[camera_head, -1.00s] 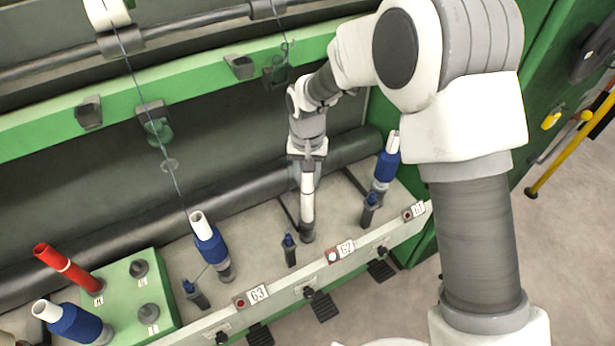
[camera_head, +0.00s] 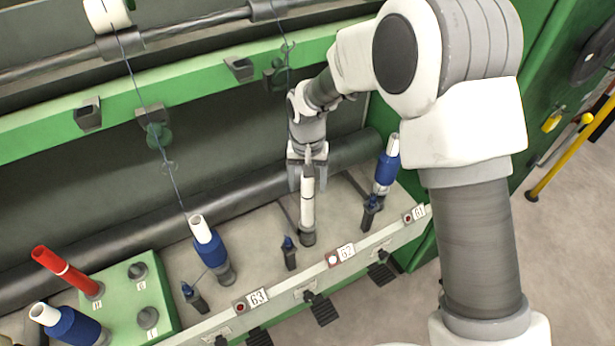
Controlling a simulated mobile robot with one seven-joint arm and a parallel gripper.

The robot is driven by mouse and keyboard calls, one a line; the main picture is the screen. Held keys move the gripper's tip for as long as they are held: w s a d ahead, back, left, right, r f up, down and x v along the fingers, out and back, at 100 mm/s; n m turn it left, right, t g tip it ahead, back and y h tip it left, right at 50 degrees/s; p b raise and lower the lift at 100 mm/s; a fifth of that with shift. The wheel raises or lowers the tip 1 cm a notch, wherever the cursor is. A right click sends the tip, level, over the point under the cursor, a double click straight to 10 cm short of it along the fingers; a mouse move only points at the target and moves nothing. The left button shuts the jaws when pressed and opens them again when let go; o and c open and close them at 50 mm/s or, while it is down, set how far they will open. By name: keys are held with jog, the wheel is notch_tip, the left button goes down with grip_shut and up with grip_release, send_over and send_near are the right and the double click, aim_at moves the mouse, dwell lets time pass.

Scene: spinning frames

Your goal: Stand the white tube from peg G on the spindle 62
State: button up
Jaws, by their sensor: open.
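The white tube (camera_head: 307,212) stands upright on the spindle behind the label 62 (camera_head: 346,251), its foot at the spindle's dark base (camera_head: 308,239). My gripper (camera_head: 307,178) is open, with its fingers on either side of the tube's top end, apart from it. Peg G (camera_head: 138,270) on the green peg block (camera_head: 165,293) is bare.
Spindles 61 and 63 carry blue-wound tubes (camera_head: 387,168) (camera_head: 211,250). A red tube (camera_head: 66,270) and another blue-wound tube (camera_head: 72,325) stand at the peg block. A thread (camera_head: 150,105) runs down to spindle 63. A green rail (camera_head: 190,85) crosses behind.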

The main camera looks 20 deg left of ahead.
notch_tip(320, 180, up, 18)
jog(key=p, duration=0.1)
jog(key=shift+f, duration=0.25)
dwell(0.5)
